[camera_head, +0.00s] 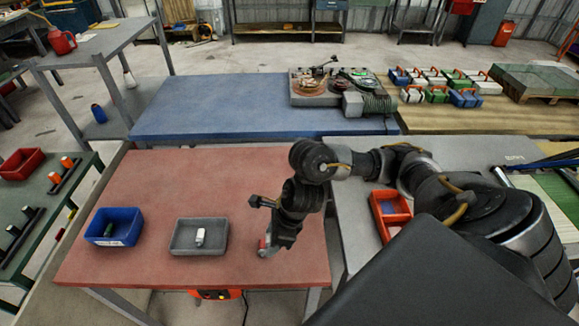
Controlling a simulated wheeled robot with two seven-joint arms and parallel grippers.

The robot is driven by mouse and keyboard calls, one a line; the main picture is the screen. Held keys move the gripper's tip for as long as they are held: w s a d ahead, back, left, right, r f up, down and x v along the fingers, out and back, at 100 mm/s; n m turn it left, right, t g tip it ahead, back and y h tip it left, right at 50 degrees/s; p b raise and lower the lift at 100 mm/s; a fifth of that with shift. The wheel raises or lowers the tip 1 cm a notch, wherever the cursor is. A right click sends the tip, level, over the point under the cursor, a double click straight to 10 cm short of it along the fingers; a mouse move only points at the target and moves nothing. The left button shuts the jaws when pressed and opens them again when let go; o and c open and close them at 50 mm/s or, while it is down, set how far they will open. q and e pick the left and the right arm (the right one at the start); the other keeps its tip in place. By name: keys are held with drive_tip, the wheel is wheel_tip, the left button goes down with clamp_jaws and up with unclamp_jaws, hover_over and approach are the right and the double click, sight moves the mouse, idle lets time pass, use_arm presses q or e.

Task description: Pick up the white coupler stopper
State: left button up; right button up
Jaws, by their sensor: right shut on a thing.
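A small white piece (200,237), which looks like the white coupler stopper, lies in the grey tray (183,251) on the red-topped table. My right gripper (264,247) is low over the table, to the right of the tray and apart from it. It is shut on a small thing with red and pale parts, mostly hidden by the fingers. I cannot tell exactly what this thing is, or whether it touches the table. My left gripper is not in view.
A blue bin (113,240) with a dark green item stands left of the tray. Red bins (393,222) are on the grey table to the right. A blue table (215,112) with equipment is behind. The red tabletop (190,180) is clear behind the trays.

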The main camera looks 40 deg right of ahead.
sight(268, 236)
drive_tip(key=a+r, duration=0.3)
drive_tip(key=a, duration=0.3)
drive_tip(key=d+f+n+g+b, duration=0.1)
drive_tip(key=f+n, duration=0.1)
drive_tip(key=n, duration=0.1)
drive_tip(key=d+f+n+g+b, duration=0.1)
drive_tip(key=d+n, duration=0.1)
drive_tip(key=n, duration=0.2)
drive_tip(key=w+d+f+n+g+b, duration=0.1)
drive_tip(key=f+n+g, duration=0.1)
drive_tip(key=n, duration=0.2)
drive_tip(key=shift+d+f+y+b, duration=0.15)
drive_tip(key=shift+f+y+b, duration=0.15)
drive_tip(key=shift+f+b, duration=0.05)
use_arm(q)
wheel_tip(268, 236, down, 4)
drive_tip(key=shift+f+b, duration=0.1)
drive_tip(key=shift+b, duration=0.35)
use_arm(e)
drive_tip(key=n, duration=0.2)
drive_tip(key=d+n+g, duration=0.1)
drive_tip(key=shift+w+f+n, duration=0.2)
drive_tip(key=shift+n, duration=0.2)
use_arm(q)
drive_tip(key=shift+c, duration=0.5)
use_arm(e)
drive_tip(key=shift+r, duration=0.1)
